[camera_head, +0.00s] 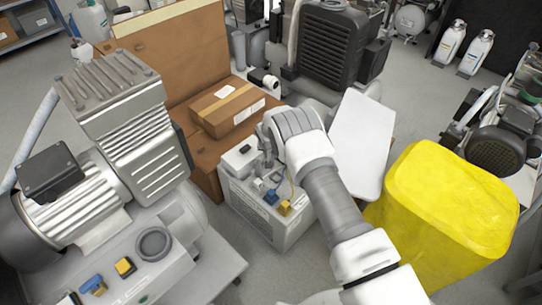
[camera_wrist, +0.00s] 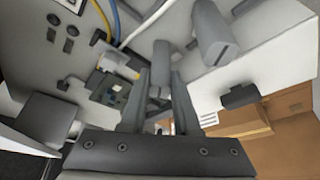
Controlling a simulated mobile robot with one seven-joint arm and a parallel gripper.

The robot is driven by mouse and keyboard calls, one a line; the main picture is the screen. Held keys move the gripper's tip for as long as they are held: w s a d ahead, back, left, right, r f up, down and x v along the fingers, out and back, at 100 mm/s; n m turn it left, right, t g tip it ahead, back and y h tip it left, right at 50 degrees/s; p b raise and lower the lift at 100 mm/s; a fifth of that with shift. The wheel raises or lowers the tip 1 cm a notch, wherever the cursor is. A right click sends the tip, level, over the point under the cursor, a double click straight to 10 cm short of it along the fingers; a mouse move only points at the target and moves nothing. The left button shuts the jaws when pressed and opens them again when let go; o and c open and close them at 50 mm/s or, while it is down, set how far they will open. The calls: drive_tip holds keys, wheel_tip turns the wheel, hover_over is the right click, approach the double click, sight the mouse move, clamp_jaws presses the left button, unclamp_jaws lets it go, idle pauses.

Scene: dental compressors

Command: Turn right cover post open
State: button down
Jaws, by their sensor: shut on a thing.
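A light grey cabinet (camera_head: 262,222) stands on the floor in the middle of the head view, with blue and yellow fittings on its front. In the wrist view, two dark grey cylindrical posts stick out from the cabinet. My gripper (camera_wrist: 160,82) has one finger on either side of the nearer post (camera_wrist: 160,60) and is shut on it. The other post (camera_wrist: 212,36) stands free to the right of the fingers. In the head view, my gripper (camera_head: 267,158) is at the cabinet's top, partly hidden by my arm; I cannot make out the grip there.
A large compressor (camera_head: 120,140) stands close on the left. A cardboard box (camera_head: 227,104) sits behind the cabinet. A white panel (camera_head: 363,145) and a yellow covered object (camera_head: 450,205) are on the right. Blue and yellow cables (camera_wrist: 104,18) run near the fingers.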

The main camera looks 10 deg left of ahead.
drive_tip(key=shift+m, duration=0.3)
drive_tip(key=c, duration=0.6)
unclamp_jaws()
drive_tip(key=shift+c, duration=0.2)
